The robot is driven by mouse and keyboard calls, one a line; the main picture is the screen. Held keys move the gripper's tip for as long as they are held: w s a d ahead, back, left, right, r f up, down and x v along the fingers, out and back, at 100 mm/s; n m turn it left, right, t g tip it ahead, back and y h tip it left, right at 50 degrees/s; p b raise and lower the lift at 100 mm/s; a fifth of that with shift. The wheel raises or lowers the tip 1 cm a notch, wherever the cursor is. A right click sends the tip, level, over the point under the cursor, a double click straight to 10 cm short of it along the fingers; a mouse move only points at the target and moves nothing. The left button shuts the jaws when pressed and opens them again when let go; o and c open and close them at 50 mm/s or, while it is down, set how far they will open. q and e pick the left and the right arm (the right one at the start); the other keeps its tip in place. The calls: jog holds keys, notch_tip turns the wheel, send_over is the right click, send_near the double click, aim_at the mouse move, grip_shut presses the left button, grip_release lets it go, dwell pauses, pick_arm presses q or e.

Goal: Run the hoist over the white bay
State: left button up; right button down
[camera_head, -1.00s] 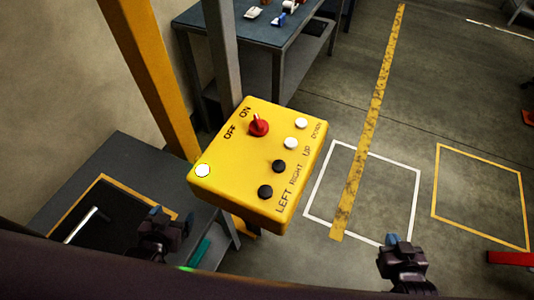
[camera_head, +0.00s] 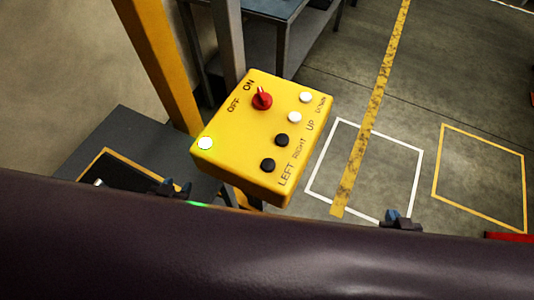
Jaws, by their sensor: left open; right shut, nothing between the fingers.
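The yellow hoist control box (camera_head: 235,160) stands in the middle of the view. It has a red OFF/ON knob (camera_head: 262,99), two black buttons by LEFT (camera_head: 268,165) and RIGHT (camera_head: 281,140), and two white buttons by UP (camera_head: 294,117) and DOWN (camera_head: 306,97). The white bay (camera_head: 415,180) is a white outline on the floor, right of the box. My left gripper (camera_head: 167,187) is open below left of the box, partly hidden. My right gripper (camera_head: 392,215) is shut and empty near the bay's lower edge. The hoist is not in view.
A yellow post (camera_head: 155,60) and a grey post (camera_head: 228,45) rise behind the box. A yellow-outlined bay (camera_head: 483,143) lies at the right. A worn yellow stripe (camera_head: 372,110) crosses the white bay. A dark table (camera_head: 125,128) stands lower left. My own dark arm covers the bottom.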

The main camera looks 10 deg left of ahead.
pick_arm(q)
jog(key=c, duration=0.7)
jog(key=shift+s, duration=0.1)
grip_shut()
jog(key=shift+s+f, duration=0.1)
jog(key=shift+s, duration=0.1)
jog(key=shift+w, duration=0.25)
